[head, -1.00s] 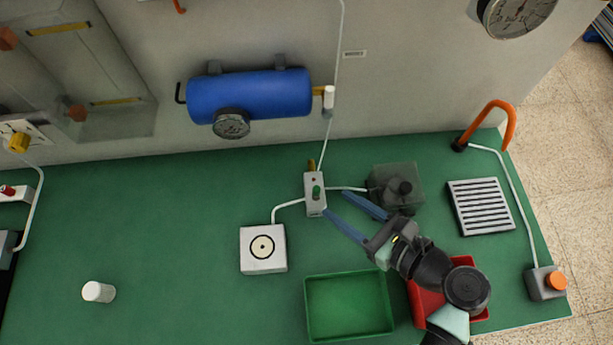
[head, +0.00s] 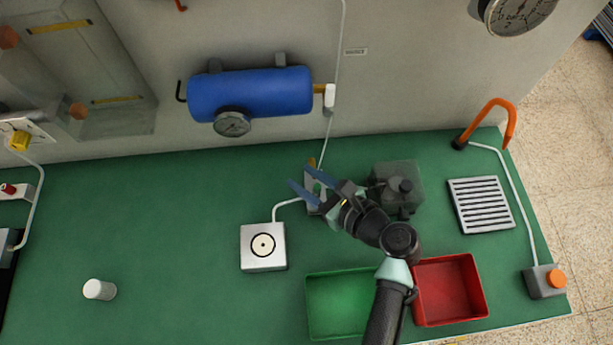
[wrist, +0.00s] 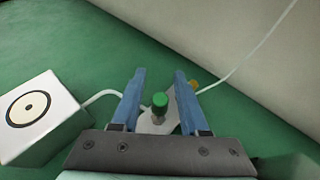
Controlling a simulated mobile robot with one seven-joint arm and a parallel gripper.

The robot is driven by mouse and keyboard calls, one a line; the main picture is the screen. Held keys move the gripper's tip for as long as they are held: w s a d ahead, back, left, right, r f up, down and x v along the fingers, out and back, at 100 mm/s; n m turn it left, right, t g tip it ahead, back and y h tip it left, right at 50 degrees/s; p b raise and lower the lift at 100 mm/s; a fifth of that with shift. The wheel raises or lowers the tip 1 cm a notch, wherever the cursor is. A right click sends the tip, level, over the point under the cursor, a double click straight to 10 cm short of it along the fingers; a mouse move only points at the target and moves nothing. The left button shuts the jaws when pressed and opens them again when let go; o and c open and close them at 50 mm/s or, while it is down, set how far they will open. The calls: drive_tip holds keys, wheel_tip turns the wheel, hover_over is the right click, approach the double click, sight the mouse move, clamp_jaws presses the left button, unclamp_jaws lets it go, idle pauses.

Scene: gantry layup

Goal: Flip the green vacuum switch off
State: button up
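The green vacuum switch (wrist: 160,101) is a green-capped lever standing on a small pale valve block (wrist: 149,127). In the wrist view it stands between the two blue fingers of my gripper (wrist: 157,84), with a gap on each side. In the head view my gripper (head: 306,178) is over the valve block (head: 312,200) and covers much of it, including most of the switch. The fingers are apart and hold nothing. I cannot tell how far the fingertips are above the block.
A white box with a round target (head: 263,247) is left of the block. A grey pump-like box (head: 397,183) is close on the right. Green (head: 340,318) and red (head: 448,290) trays lie in front. A blue tank (head: 250,94) hangs on the wall. The left bench is mostly clear.

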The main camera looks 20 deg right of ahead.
clamp_jaws()
drive_tip(key=shift+s+a+f+t+b, duration=0.1)
drive_tip(key=shift+s+f+t+b, duration=0.15)
drive_tip(key=shift+t+b, duration=0.45)
drive_tip(key=shift+n+b, duration=0.4)
drive_tip(key=shift+b, duration=0.35)
drive_tip(key=shift+s+r+n+t+b, duration=0.15)
drive_tip(key=shift+r+n+t+b, duration=0.15)
drive_tip(key=shift+r+t+b, duration=0.25)
drive_tip(key=shift+f, duration=0.1)
drive_tip(key=shift+o, duration=0.9)
unclamp_jaws()
